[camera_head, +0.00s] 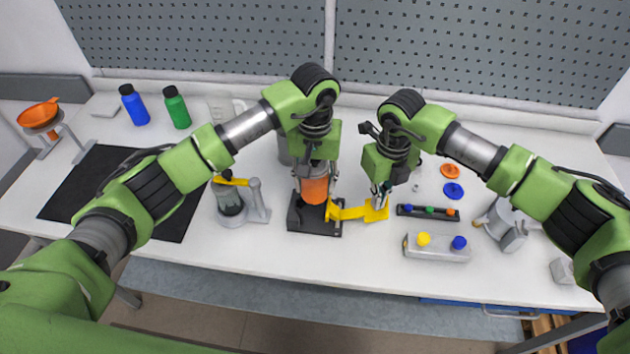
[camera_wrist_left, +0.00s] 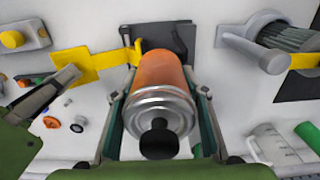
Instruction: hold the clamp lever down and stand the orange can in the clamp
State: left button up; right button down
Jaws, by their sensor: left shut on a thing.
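The orange can (camera_head: 315,189) is upright in my left gripper (camera_head: 315,172), with a finger on each side of it. In the left wrist view, the can (camera_wrist_left: 160,75) shows its silver top and a black knob. The can is over the black base of the clamp (camera_head: 299,217); whether its bottom touches the base is hidden. The clamp's yellow lever (camera_head: 350,212) reaches right to a wide paddle, also seen in the left wrist view (camera_wrist_left: 80,65). My right gripper (camera_head: 381,191) is at the paddle, its fingertips close together, with nothing seen between them.
A grey stand with a jar (camera_head: 229,202) and yellow arm is left of the clamp. A black strip with coloured knobs (camera_head: 428,211) and a grey box with two buttons (camera_head: 437,249) are at the right. Blue (camera_head: 134,107) and green (camera_head: 177,109) bottles stand at the back left.

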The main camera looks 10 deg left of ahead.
jog(key=shift+s+f, duration=0.1)
jog(key=shift+f, duration=2.15)
pick_arm(q)
jog(key=shift+f, duration=0.95)
